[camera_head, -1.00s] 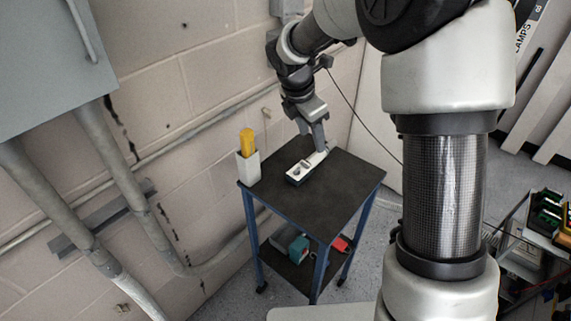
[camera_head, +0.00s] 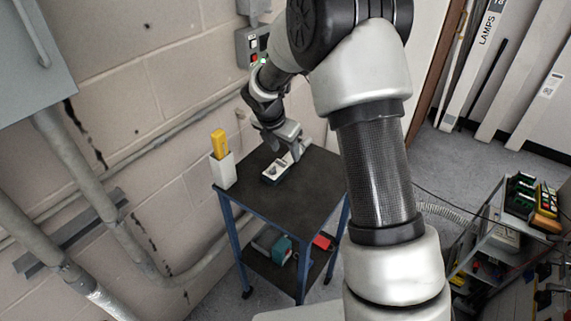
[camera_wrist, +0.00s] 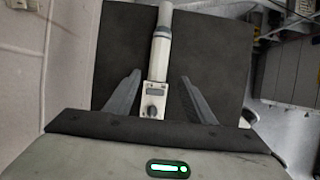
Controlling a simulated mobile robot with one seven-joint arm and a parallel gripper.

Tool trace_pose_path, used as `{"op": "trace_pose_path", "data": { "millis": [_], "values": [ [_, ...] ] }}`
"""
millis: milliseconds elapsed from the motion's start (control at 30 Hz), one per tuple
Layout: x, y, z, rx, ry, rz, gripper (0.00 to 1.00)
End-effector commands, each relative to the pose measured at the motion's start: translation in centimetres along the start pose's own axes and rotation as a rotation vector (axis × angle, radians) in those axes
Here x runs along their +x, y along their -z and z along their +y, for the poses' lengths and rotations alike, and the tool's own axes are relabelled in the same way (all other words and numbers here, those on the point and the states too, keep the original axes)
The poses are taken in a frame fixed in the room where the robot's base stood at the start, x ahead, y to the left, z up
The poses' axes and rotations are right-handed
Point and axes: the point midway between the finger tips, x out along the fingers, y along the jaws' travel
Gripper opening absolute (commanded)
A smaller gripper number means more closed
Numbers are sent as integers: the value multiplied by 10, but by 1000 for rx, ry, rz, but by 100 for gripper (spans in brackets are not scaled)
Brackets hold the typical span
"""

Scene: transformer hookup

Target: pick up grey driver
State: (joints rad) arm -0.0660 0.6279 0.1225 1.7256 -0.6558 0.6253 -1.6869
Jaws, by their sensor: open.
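The grey driver (camera_wrist: 158,60) lies on the dark top of a small blue-legged cart. It has a long pale grey shaft-like body and a block with a small display and a dark knob at the near end. In the head view, the driver (camera_head: 275,174) is near the middle of the top, partly hidden by my gripper. My gripper (camera_wrist: 160,84) is open, with one finger on each side of the driver and visible gaps between.
A white holder (camera_head: 224,172) with a yellow item (camera_head: 219,143) stands at the cart top's left corner. The rest of the cart top (camera_head: 290,205) is bare. A teal item (camera_head: 282,249) and a red item (camera_head: 322,241) lie on the lower shelf. A wall is behind.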

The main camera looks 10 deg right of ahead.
Motion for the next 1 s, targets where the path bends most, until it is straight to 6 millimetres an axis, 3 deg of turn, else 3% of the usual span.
{"op": "trace_pose_path", "data": {
  "millis": [333, 633, 933, 1000],
  "values": [
    [46, 2, 4, 0, 2, 1, 49],
    [51, 2, 5, 1, 0, 0, 49],
    [50, 2, 4, 1, 0, 0, 0],
    [49, 1, 5, 1, -2, -1, 0]
  ]
}}
